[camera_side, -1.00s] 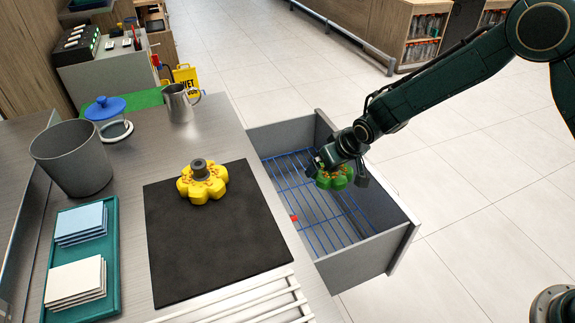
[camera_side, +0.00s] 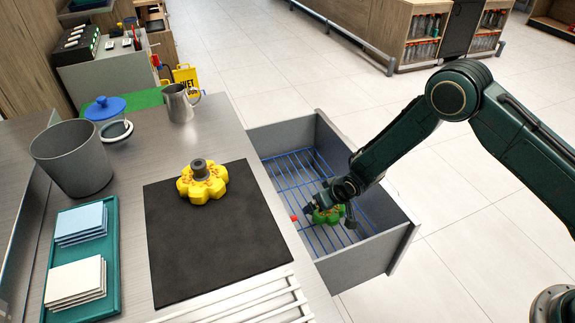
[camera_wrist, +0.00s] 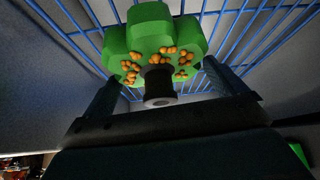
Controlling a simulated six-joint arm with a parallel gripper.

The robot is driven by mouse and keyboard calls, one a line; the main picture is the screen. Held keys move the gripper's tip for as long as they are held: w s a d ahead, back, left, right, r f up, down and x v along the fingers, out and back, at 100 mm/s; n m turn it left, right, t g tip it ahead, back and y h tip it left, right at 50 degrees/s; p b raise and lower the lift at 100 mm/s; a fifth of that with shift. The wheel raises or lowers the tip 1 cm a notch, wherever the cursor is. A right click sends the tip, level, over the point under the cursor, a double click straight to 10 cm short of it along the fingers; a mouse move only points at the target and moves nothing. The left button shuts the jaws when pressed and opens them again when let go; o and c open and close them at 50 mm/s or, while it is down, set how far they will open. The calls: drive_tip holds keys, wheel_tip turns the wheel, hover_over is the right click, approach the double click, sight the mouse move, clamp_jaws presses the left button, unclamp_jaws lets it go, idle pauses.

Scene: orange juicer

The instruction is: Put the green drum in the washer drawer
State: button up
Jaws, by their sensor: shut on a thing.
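The green drum (camera_side: 328,214) is a lobed, flower-shaped piece with orange dots and a dark hub. It is inside the open grey washer drawer (camera_side: 372,254), low over the blue wire rack (camera_side: 290,172). My gripper (camera_side: 335,208) reaches down into the drawer and is shut on the drum. In the wrist view the drum (camera_wrist: 150,35) sits between my two fingers (camera_wrist: 160,90), with the blue rack wires (camera_wrist: 225,30) behind it. I cannot tell whether the drum touches the rack.
A yellow drum (camera_side: 202,182) stands on a black mat (camera_side: 215,245) on the counter left of the drawer. A small red piece (camera_side: 293,218) shows at the drawer's left side. The drawer walls surround my gripper. The rack's far end is free.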

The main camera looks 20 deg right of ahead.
drive_tip(key=shift+f, duration=0.3)
drive_tip(key=shift+f, duration=0.1)
drive_tip(key=shift+f, duration=1.8)
drive_tip(key=shift+f, duration=0.2)
drive_tip(key=o, duration=0.6)
drive_tip(key=shift+o, duration=0.2)
drive_tip(key=shift+r, duration=0.2)
drive_tip(key=shift+v, duration=0.8)
drive_tip(key=v, duration=1)
drive_tip(key=shift+s+r, duration=0.1)
drive_tip(key=shift+r, duration=0.1)
